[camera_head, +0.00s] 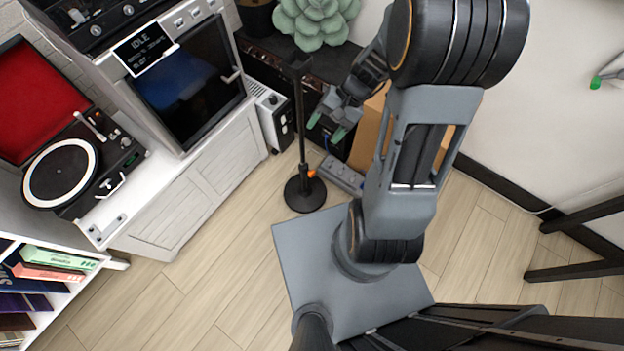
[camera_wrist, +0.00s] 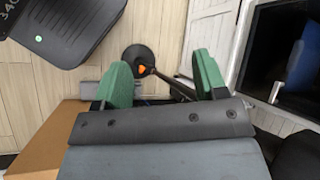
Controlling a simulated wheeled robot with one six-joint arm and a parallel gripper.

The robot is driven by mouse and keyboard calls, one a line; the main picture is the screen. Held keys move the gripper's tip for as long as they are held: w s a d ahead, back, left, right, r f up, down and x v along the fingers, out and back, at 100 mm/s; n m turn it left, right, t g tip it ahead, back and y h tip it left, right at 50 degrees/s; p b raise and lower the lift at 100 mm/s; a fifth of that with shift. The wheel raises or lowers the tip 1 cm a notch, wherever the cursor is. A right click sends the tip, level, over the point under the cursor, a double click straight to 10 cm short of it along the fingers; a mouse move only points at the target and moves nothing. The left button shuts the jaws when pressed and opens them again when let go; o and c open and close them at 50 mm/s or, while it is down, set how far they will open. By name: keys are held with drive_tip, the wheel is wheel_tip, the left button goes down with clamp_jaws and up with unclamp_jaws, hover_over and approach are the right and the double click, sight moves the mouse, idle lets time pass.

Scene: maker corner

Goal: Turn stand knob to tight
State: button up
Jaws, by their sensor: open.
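The stand (camera_head: 301,120) is a thin black pole rising from a round black base (camera_head: 304,196) on the floor. A small orange knob (camera_head: 312,173) sits low on the pole, just above the base. In the wrist view the orange knob (camera_wrist: 141,70) shows beyond the green fingertips, against the base (camera_wrist: 136,52). My gripper (camera_head: 328,126) is open and empty, up and to the right of the knob in the head view, apart from the stand. The knob's setting cannot be read.
A cardboard box (camera_head: 369,130) stands right of my gripper. A grey power strip (camera_head: 341,174) lies beside the stand. A white heater (camera_head: 270,112) and a white cabinet (camera_head: 178,207) are left of it. A plant (camera_head: 316,20) is behind. Wood floor is clear in front-left.

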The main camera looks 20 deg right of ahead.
sight(313, 174)
drive_tip(key=d+f+m+t+y+b, duration=0.1)
drive_tip(key=d+f+m+t+b, duration=0.4)
drive_tip(key=f, duration=1.1)
drive_tip(key=w+f+m+t+y+b, duration=0.1)
drive_tip(key=f+m+t+b, duration=0.65)
drive_tip(key=f, duration=0.85)
drive_tip(key=d+f+m+t+y+b, duration=0.1)
drive_tip(key=d+f+m+t+b, duration=0.5)
drive_tip(key=f, duration=1.1)
drive_tip(key=w+a, duration=0.3)
drive_tip(key=w+a+m+g, duration=0.1)
drive_tip(key=w+a, duration=0.3)
drive_tip(key=w+a+m+g+b, duration=0.1)
drive_tip(key=w+a, duration=0.2)
drive_tip(key=shift+w+a+r, duration=0.2)
drive_tip(key=shift+a+r, duration=0.05)
drive_tip(key=shift+a, duration=0.1)
drive_tip(key=c, duration=0.9)
